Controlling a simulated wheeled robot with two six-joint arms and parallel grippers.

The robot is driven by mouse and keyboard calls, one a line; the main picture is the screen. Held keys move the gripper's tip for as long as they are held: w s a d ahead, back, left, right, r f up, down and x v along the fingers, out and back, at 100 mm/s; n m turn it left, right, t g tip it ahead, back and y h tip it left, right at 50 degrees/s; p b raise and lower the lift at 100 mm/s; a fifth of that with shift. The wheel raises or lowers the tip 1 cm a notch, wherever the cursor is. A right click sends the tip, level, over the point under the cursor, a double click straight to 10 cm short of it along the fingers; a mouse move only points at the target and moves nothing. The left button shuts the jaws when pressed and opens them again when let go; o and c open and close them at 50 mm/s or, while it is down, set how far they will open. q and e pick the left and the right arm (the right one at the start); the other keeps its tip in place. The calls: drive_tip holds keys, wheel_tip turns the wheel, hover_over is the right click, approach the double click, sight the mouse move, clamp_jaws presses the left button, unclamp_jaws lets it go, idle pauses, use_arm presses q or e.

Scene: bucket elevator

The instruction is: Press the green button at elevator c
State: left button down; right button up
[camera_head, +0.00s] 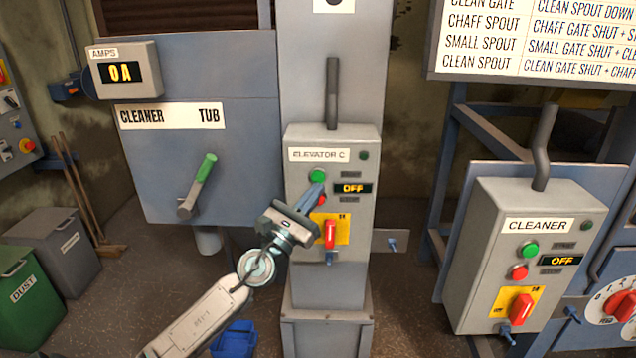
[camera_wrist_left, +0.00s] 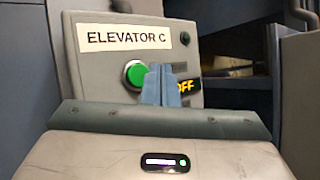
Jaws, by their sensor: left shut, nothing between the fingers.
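The elevator C box (camera_head: 358,222) is a grey panel on a grey column, labelled "ELEVATOR C". Its green button (camera_head: 317,175) is near the upper left of the box, with an "OFF" display (camera_head: 353,188) to its lower right. My left gripper (camera_head: 318,188) is shut and empty, its blue-grey fingertips just below the green button and partly over the red button (camera_head: 322,200). In the left wrist view the green button (camera_wrist_left: 133,74) shows just left of the shut fingers (camera_wrist_left: 161,84). I cannot tell whether the fingertips touch the panel. My right gripper is not in view.
A red switch (camera_head: 330,234) on a yellow plate sits lower on the elevator C box. A similar cleaner box (camera_head: 487,241) stands at right with its own buttons. A cleaner tub panel (camera_head: 250,130) with a green-handled lever (camera_head: 205,168) is at left.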

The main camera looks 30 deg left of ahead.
sight(323, 175)
use_arm(q)
drive_tip(key=shift+w+a, duration=0.45)
drive_tip(key=shift+w, duration=0.25)
idle(0.7)
idle(0.9)
drive_tip(key=shift+w+a+b, duration=0.2)
drive_tip(key=shift+w+b, duration=0.1)
drive_tip(key=shift+w, duration=0.05)
drive_tip(key=shift+w+a, duration=0.25)
drive_tip(key=shift+w, duration=0.15)
idle(0.7)
drive_tip(key=shift+s+d, duration=0.1)
drive_tip(key=shift+s, duration=0.05)
drive_tip(key=shift+s+d, duration=0.35)
drive_tip(key=shift+s, duration=0.3)
drive_tip(key=shift+d, duration=0.1)
